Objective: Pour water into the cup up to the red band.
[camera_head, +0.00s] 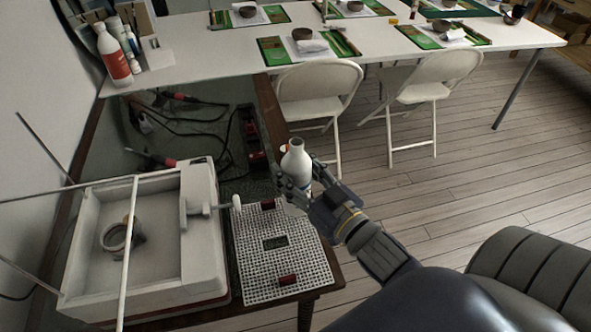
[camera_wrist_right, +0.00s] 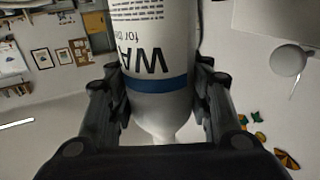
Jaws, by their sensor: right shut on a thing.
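My right gripper (camera_head: 304,187) is shut on a white bottle (camera_head: 297,163) with a narrowing top. In the head view the bottle stands nearly upright beside the far right corner of a white grid mat. In the right wrist view the bottle (camera_wrist_right: 155,50) fills the space between the fingers of the right gripper (camera_wrist_right: 160,105). Its label has a blue stripe and large letters starting "WA". A small orange-red patch (camera_head: 284,148) shows just left of the bottle's neck; I cannot tell what it belongs to. No cup with a red band is clearly visible. My left gripper is not in view.
A white basin unit (camera_head: 80,285) with a ring-shaped item (camera_head: 115,236) inside stands left of the grid mat (camera_head: 312,262). Two dark red blocks lie on the mat. Cables lie behind. A white table (camera_head: 200,62) and folding chairs (camera_head: 318,82) stand farther back.

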